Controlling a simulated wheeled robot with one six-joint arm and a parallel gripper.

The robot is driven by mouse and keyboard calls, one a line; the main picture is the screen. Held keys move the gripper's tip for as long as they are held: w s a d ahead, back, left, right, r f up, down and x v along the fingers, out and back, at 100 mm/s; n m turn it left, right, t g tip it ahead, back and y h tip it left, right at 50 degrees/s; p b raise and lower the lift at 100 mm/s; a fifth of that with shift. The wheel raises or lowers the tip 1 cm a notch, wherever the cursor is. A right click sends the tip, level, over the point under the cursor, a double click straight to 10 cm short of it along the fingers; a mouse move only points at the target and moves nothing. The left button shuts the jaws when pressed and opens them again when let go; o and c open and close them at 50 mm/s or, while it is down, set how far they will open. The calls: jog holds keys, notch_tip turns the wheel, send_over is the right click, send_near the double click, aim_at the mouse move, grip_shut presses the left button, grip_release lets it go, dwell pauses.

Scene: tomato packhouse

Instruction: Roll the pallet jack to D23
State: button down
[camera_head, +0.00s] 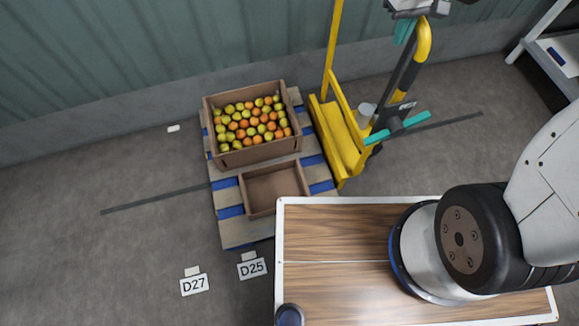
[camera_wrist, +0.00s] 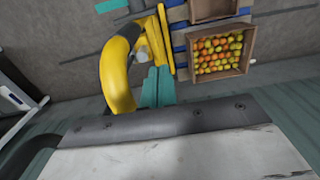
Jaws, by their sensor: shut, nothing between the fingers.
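The yellow pallet jack (camera_head: 340,135) stands against the right side of a loaded pallet (camera_head: 236,232); whether its forks are under the pallet is hidden. Its dark shaft rises to a curved yellow handle (camera_head: 424,40), which also shows large in the wrist view (camera_wrist: 117,72). Teal bars (camera_head: 417,118) stick out low on the jack. My gripper (camera_head: 404,30) has teal fingers; they are shut and empty close beside the handle, and also show in the wrist view (camera_wrist: 158,88). Contact with the handle cannot be told. No D23 sign is in view.
Floor signs D25 (camera_head: 252,268) and D27 (camera_head: 194,285) lie in front of the pallet. A full tomato crate (camera_head: 240,157) and an empty crate (camera_head: 274,210) sit on it. A green wall runs behind. A rack (camera_head: 560,60) stands right. Floor at left is open.

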jog(key=shift+d, duration=0.1)
jog(key=w+d, duration=0.3)
jog(key=d, duration=0.7)
jog(key=shift+d, duration=0.15)
dwell(1.2)
jog(key=shift+a, duration=0.2)
notch_tip(320, 180, up, 10)
jog(key=a, duration=0.1)
jog(key=shift+s+a, duration=0.3)
dwell(0.8)
dwell(0.4)
